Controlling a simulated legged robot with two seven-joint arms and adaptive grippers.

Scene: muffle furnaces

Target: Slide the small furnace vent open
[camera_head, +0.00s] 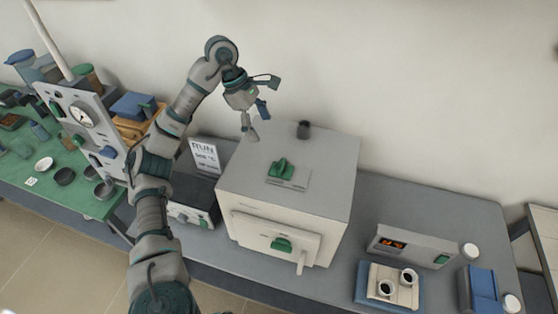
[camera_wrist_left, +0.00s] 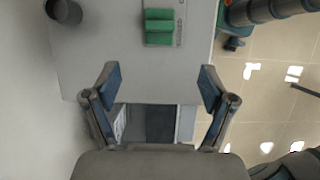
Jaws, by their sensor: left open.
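The furnace is a pale box (camera_head: 325,170) with a grey top, a front door and a green door handle (camera_head: 281,244). A green vent slider (camera_head: 281,169) sits on a light plate on its top. My left gripper (camera_head: 257,122) is open and empty, above the back left part of the furnace top, apart from the vent. In the wrist view, its two blue-padded fingers (camera_wrist_left: 160,86) are spread below the vent. My right gripper is not in view.
A dark round chimney (camera_head: 303,130) stands at the back of the furnace top. A dark box with knobs (camera_head: 193,203) and a sign (camera_head: 205,156) stand left of the furnace. A control box (camera_head: 411,246) and a tray with cups (camera_head: 374,272) stand to the right. The wall is behind.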

